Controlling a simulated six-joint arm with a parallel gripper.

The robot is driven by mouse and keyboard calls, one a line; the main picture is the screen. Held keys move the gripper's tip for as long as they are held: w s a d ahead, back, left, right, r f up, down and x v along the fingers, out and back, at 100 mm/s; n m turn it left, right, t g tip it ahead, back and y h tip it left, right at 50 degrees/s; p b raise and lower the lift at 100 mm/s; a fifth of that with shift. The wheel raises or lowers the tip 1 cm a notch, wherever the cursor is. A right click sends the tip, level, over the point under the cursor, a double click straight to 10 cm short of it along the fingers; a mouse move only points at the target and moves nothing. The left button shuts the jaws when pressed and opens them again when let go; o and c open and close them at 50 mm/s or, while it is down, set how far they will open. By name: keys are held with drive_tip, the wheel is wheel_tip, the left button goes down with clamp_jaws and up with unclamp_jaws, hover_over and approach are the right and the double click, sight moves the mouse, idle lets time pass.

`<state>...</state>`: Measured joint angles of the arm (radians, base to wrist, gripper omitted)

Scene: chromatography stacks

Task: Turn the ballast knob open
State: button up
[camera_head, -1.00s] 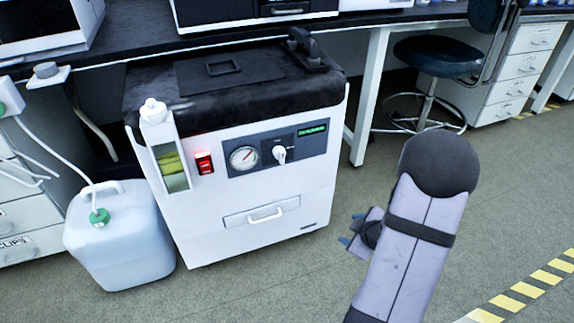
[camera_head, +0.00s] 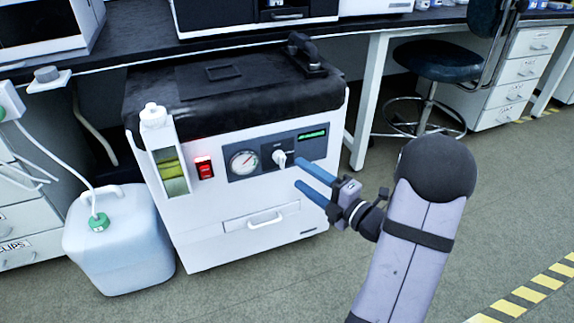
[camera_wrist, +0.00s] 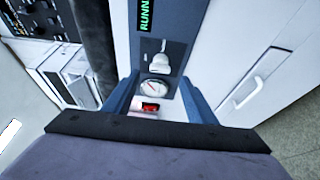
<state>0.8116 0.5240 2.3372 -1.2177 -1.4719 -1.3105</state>
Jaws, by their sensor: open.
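The ballast knob (camera_head: 280,157) is a small white knob on the dark panel of the white pump cabinet (camera_head: 215,232). It sits between a round gauge (camera_head: 243,162) and a green-lit display (camera_head: 312,134). In the wrist view the knob (camera_wrist: 159,63) shows upper middle, above the gauge (camera_wrist: 155,88). My gripper (camera_head: 312,182) has blue fingers, open and empty, in front of the cabinet, below and right of the knob in the head view. In the wrist view the fingers show at either side of the lower panel. The gripper appears apart from the knob.
A red lit switch (camera_head: 204,167) and an oil sight tube (camera_head: 172,172) are left of the gauge. A drawer handle (camera_head: 264,219) is below. A pale jug (camera_head: 118,240) stands on the floor at left. A stool (camera_head: 436,60) is behind at right. Open floor lies right.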

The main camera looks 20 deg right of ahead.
sight(284, 163)
drive_tip(key=shift+b+x, duration=0.9)
drive_tip(key=shift+x, duration=2.5)
drive_tip(key=c, duration=1.1)
